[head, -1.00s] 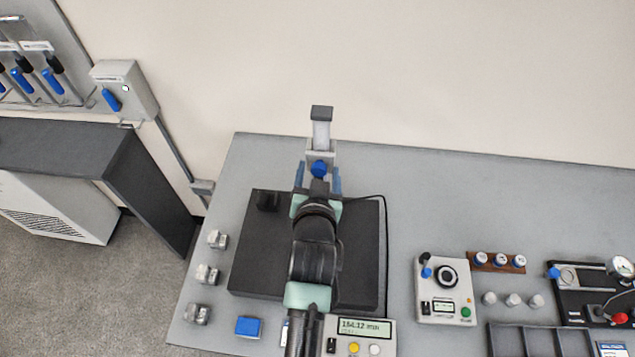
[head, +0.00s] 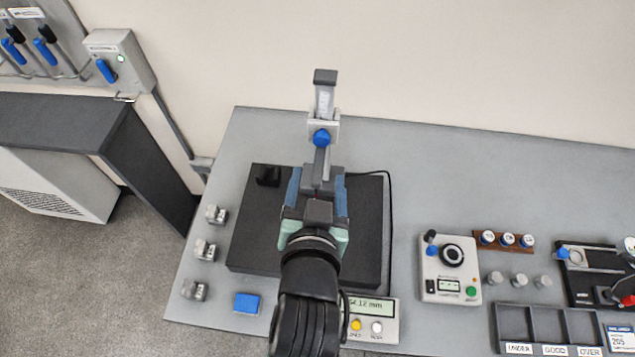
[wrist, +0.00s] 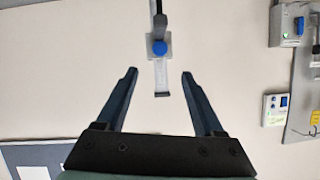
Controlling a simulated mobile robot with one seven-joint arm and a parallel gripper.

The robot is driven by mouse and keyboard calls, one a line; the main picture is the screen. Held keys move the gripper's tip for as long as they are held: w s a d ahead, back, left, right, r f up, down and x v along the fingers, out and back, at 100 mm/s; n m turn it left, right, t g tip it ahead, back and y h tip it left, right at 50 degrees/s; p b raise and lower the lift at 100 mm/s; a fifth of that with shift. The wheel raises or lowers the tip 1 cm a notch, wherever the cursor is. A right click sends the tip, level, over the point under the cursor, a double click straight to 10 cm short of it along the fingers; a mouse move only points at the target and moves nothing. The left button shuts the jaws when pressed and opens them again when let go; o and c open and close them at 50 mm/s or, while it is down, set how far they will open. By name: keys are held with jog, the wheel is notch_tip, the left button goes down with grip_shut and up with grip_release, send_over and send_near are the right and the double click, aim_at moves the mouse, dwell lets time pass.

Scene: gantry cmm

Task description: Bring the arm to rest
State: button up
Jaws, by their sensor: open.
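My gripper (head: 317,174) is open over the dark plate (head: 362,235), with nothing seen between its fingers. In the wrist view its two dark fingers (wrist: 159,76) stand wide apart. The upright gauge with its blue knob (head: 321,138) stands just beyond the fingertips in the head view. The knob also shows past the fingers in the wrist view (wrist: 159,47), apart from them. My arm reaches up from the bottom edge and hides part of the plate and the left end of the readout box (head: 385,329).
Several metal blocks (head: 205,250) and a blue block (head: 247,303) lie left on the grey bench (head: 430,160). A control box (head: 449,270), labelled bins (head: 530,320) and a dial fixture (head: 590,285) stand right. A wall switch box (head: 120,62) is at left. A cable (head: 390,220) runs beside the plate.

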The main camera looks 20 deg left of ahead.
dwell(0.6)
jog(key=w+d+r+t+h+b, duration=0.1)
jog(key=w+d+r+t, duration=0.25)
jog(key=r, duration=0.75)
jog(key=w+d+r+t+b, duration=0.2)
jog(key=w+r+t, duration=0.2)
jog(key=r, duration=0.7)
jog(key=s+d+r+t+h, duration=0.1)
jog(key=s+d+r+t, duration=0.1)
jog(key=r, duration=0.5)
jog(key=s+d+r+m+t+h+b, duration=0.1)
jog(key=s+d+r+t, duration=0.1)
jog(key=r, duration=0.5)
jog(key=s+d+r+m+t+h+b, duration=0.1)
jog(key=s+d+r+t, duration=0.1)
jog(key=r, duration=0.6)
jog(key=s+t, duration=0.1)
jog(key=s, duration=0.1)
jog(key=shift+s+d+h, duration=0.25)
jog(key=shift+s+h, duration=0.05)
